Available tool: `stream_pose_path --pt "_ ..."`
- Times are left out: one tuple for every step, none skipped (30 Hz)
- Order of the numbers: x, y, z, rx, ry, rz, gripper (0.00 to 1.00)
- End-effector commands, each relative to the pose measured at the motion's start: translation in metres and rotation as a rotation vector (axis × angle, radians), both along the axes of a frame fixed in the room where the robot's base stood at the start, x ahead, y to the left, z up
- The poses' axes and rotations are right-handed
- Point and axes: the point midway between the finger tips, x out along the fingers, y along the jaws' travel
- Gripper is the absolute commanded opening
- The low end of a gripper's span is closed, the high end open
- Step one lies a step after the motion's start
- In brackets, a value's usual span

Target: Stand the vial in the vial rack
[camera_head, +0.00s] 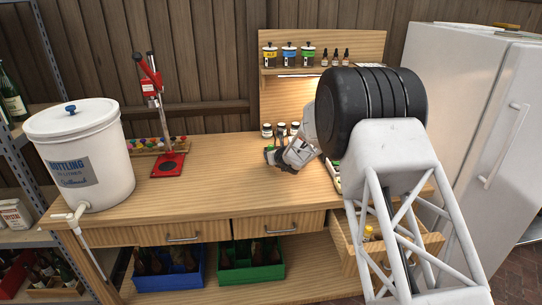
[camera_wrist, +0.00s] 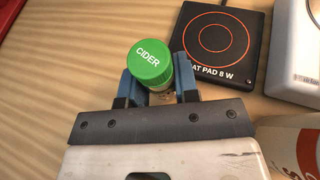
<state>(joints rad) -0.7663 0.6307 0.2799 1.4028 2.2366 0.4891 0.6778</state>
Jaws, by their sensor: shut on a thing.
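The vial with a green cap marked CIDER (camera_wrist: 150,62) is between the blue fingers of my gripper (camera_wrist: 160,82), which is shut on it. The cap faces the wrist camera, and most of the vial's body is hidden below it. In the head view my gripper (camera_head: 270,155) is over the middle of the wooden bench, and the vial is too small there to make out. I cannot pick out the vial rack for certain. A low wooden holder with a row of coloured tops (camera_head: 160,145) stands at the back left of the bench.
A black heat pad (camera_wrist: 212,45) lies beside the vial. A red bottle capper (camera_head: 160,110) and a white bucket (camera_head: 85,150) stand to the left. Small jars (camera_head: 280,129) stand behind my gripper. The right drawer (camera_head: 350,245) is open. The front middle of the bench is clear.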

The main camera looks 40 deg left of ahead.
Motion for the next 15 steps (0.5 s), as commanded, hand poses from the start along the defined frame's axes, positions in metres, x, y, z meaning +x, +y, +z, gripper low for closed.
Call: stream_pose_path --pt "0.0 0.0 0.0001 0.0 0.0 0.0 0.02" --pt "0.0 0.0 0.0001 0.0 0.0 0.0 0.02" --pt "0.0 0.0 -0.0003 0.0 0.0 0.0 0.02" --pt "0.0 0.0 -0.0009 0.0 0.0 0.0 0.02" --pt "0.0 0.0001 -0.0014 0.0 0.0 0.0 0.02" --pt "0.0001 0.0 -0.0023 0.0 0.001 0.0 0.02" --pt "0.0001 0.0 -0.0027 0.0 0.001 0.0 0.02" --pt "0.0001 0.0001 -0.0029 0.0 0.001 0.0 0.3" --pt "0.0001 0.0001 -0.0025 0.0 0.0 0.0 0.36" --pt "0.0001 0.0001 -0.0026 0.0 0.0 0.0 0.41" --pt "0.0001 0.0001 -0.0026 0.0 0.0 0.0 0.46" --pt "0.0 0.0001 -0.0027 0.0 0.0 0.0 0.52" --pt "0.0 0.0001 -0.0027 0.0 0.0 0.0 0.54" --pt "0.0 0.0001 -0.0027 0.0 0.0 0.0 0.54" --pt "0.0 0.0 -0.0028 0.0 0.0 0.0 0.54"
